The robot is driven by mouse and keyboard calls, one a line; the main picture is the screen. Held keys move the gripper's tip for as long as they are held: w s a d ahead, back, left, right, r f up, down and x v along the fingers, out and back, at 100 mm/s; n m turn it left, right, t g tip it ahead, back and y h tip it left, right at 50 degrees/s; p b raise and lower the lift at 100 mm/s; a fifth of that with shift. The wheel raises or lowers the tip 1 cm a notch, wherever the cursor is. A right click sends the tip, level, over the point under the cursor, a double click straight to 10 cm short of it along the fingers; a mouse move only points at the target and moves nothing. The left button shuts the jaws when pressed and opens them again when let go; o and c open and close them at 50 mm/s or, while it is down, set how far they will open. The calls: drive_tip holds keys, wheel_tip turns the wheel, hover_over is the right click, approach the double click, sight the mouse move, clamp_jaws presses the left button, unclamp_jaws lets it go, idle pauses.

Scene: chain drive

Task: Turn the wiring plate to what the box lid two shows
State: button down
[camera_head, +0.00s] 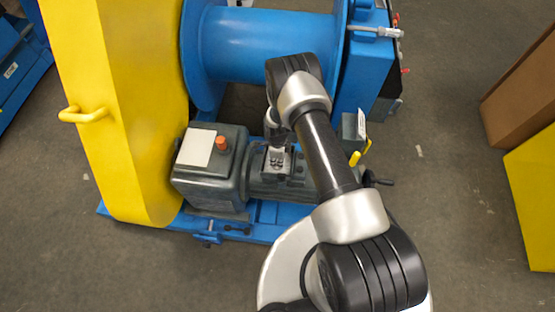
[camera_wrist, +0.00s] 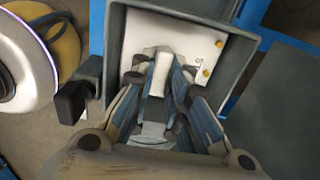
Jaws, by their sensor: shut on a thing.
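My gripper (camera_wrist: 158,82) reaches down into an open grey box (camera_wrist: 228,85) in the wrist view. Its fingers are shut on a pale upright tab (camera_wrist: 157,76). The tab stands in front of a white plate (camera_wrist: 203,48) with brass-coloured screws and small dark marks, too small to read surely. The fingers hide much of the plate. In the head view my gripper (camera_head: 276,150) is over the box on top of the grey motor (camera_head: 262,182). An upright grey flap (camera_head: 348,127), perhaps a lid, stands right of it with a pale label (camera_head: 361,126). I cannot read which setting it shows.
A grey housing (camera_head: 228,150) with a white label and orange knob (camera_head: 221,142) stands left of the motor. A tall yellow guard (camera_head: 120,100) is farther left. A blue drum (camera_head: 265,45) stands behind.

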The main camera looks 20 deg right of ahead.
idle(0.4)
drive_tip(key=n+b, duration=0.2)
drive_tip(key=n, duration=0.1)
drive_tip(key=shift+f+n, duration=0.1)
drive_tip(key=shift+n, duration=0.3)
drive_tip(key=n+b, duration=0.2)
drive_tip(key=n, duration=0.3)
drive_tip(key=n+b, duration=0.1)
drive_tip(key=n, duration=0.4)
drive_tip(key=shift+n+b, duration=0.35)
drive_tip(key=shift+n, duration=1.75)
drive_tip(key=c, duration=1.6)
unclamp_jaws()
drive_tip(key=shift+o, duration=0.2)
